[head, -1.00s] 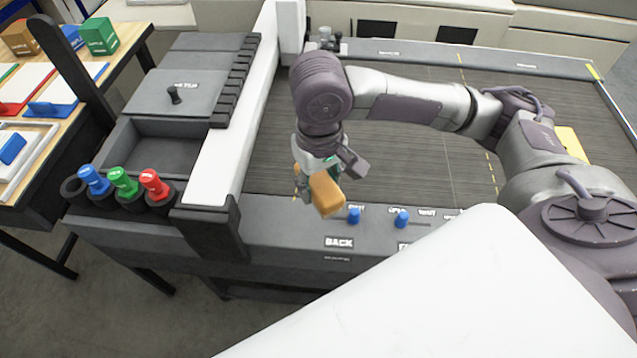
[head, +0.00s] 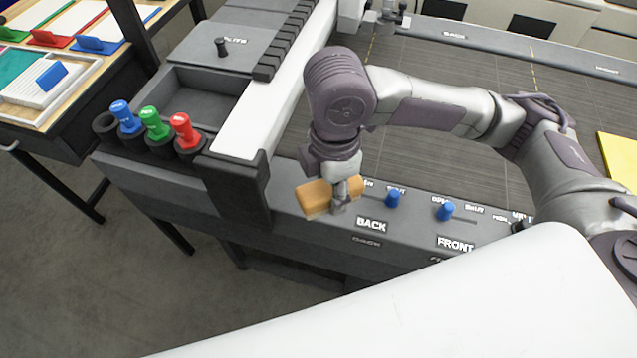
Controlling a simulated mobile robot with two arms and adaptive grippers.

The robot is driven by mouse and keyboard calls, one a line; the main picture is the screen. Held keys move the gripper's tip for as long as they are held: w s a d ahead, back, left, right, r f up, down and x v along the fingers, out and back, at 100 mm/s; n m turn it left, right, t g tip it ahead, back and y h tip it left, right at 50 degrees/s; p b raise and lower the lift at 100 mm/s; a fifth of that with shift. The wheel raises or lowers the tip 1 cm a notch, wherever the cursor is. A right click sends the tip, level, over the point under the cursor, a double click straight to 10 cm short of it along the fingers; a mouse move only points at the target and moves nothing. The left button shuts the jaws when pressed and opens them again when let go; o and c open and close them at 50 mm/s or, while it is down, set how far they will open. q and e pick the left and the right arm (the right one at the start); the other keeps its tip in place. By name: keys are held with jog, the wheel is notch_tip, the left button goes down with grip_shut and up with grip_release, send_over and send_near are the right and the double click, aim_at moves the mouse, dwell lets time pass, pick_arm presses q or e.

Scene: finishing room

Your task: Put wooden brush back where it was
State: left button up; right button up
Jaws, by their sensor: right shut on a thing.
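The wooden brush (head: 317,197) is an orange-tan block in the head view. My right gripper (head: 340,204) is shut on it and holds it in front of the machine's front ledge, left of the BACK label. The gripper's fingers cover the brush's middle, and its bristles cannot be made out. The open grey tray (head: 205,98) at the left of the machine is empty in the part that shows. My left gripper is not in view.
Red, green and blue-topped tools (head: 184,130) stand in dark round holders, with an empty holder (head: 106,125) at their left. A white rail (head: 262,110) stands between tray and dark bed. Blue knobs (head: 393,198) line the ledge. A yellow sheet (head: 620,160) lies at right.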

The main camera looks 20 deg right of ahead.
aim_at(317, 195)
jog(key=n, duration=0.2)
jog(key=a+n, duration=0.1)
jog(key=r+n, duration=0.1)
jog(key=n, duration=0.1)
jog(key=shift+s+a+n, duration=0.3)
jog(key=shift+s+a, duration=0.05)
jog(key=shift+a, duration=0.05)
jog(key=n, duration=0.2)
jog(key=a+n, duration=0.1)
jog(key=n, duration=0.1)
jog(key=shift+s+r, duration=0.1)
jog(key=shift+s, duration=0.05)
jog(key=shift+w+f, duration=0.2)
jog(key=shift+w, duration=0.1)
jog(key=w+d+f, duration=0.1)
jog(key=w+f, duration=0.1)
jog(key=w, duration=0.1)
jog(key=w+d+f+p, duration=0.1)
jog(key=w+f, duration=0.1)
jog(key=w, duration=0.1)
jog(key=w+d+f+p, duration=0.1)
jog(key=w+d+f, duration=0.1)
jog(key=w, duration=0.2)
jog(key=shift+f, duration=0.15)
notch_tip(317, 195, down, 4)
jog(key=shift+r+p, duration=0.2)
jog(key=shift+p, duration=0.5)
jog(key=shift+w+f, duration=0.1)
jog(key=shift+f, duration=0.2)
jog(key=shift+f, duration=0.15)
